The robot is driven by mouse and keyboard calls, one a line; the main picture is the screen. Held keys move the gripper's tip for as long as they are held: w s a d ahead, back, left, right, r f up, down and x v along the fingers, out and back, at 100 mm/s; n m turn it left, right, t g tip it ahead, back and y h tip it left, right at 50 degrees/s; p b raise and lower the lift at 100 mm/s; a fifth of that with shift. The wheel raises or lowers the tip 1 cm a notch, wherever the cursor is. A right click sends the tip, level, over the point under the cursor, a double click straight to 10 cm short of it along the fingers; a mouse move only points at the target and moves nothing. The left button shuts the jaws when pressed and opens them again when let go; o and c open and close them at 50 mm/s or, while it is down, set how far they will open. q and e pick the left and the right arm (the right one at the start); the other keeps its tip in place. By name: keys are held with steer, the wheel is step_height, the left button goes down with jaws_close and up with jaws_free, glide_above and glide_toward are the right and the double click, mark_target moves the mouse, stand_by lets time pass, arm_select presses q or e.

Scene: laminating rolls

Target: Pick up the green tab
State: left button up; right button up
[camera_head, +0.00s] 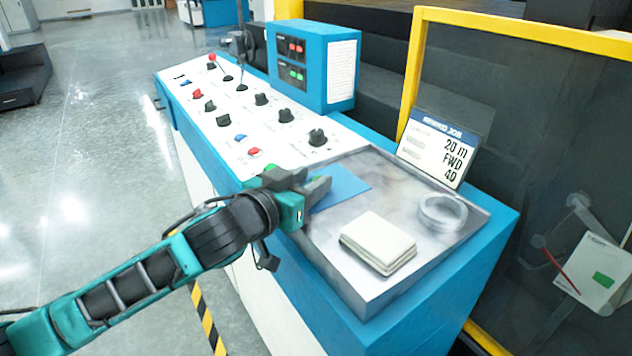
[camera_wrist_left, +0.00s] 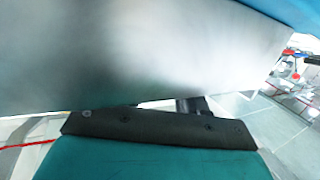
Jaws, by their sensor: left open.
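I cannot pick out a loose green tab on the console for certain. A small green patch (camera_head: 603,280) shows on a white card at the far right, beyond the console. A bit of green (camera_head: 270,168) also shows right behind my left gripper and is mostly covered by it. My left gripper (camera_head: 312,183) is open, with no object seen between its fingers. It is over the left edge of the grey metal tray (camera_head: 330,265), beside a flat blue sheet (camera_head: 342,186). In the left wrist view, a blurred grey surface fills most of the picture. My right gripper is not in view.
The tray also holds a folded cream cloth (camera_head: 378,240) and a roll of tape (camera_head: 442,211). A job sign (camera_head: 440,148) stands at its back edge. Knobs and buttons cover the white panel (camera_head: 240,115). A yellow-framed guard (camera_head: 412,70) stands behind.

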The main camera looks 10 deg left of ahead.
arm_select(q)
steer(key=shift+c, duration=0.3)
jaws_close()
steer(key=shift+r, duration=0.1)
